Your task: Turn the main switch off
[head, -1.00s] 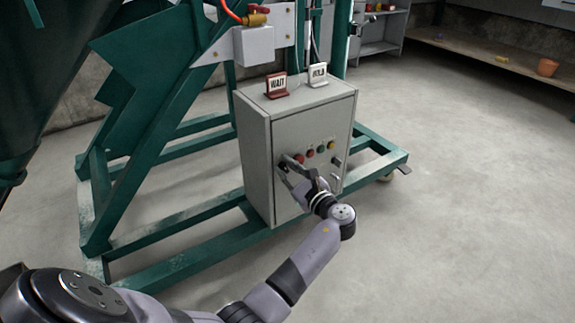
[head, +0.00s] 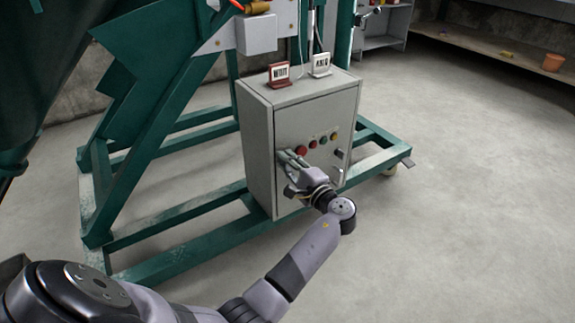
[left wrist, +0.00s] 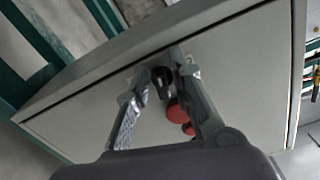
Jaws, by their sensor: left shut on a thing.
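The grey control box (head: 258,155) stands on the green frame, and its front panel carries a row of coloured buttons. The main switch, a small black knob (left wrist: 162,82), shows in the left wrist view between my fingertips. My left gripper (head: 286,156) reaches to the left part of the panel in the head view and hides the knob there. It also shows in the left wrist view (left wrist: 164,74), with its fingers on either side of the knob, shut on it. The knob's exact angle is hard to read. My right gripper is not in view.
A red button (head: 301,150) sits just right of the gripper, with several more buttons beyond it. A dark handle (head: 339,153) is at the panel's right. The floor to the right is clear.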

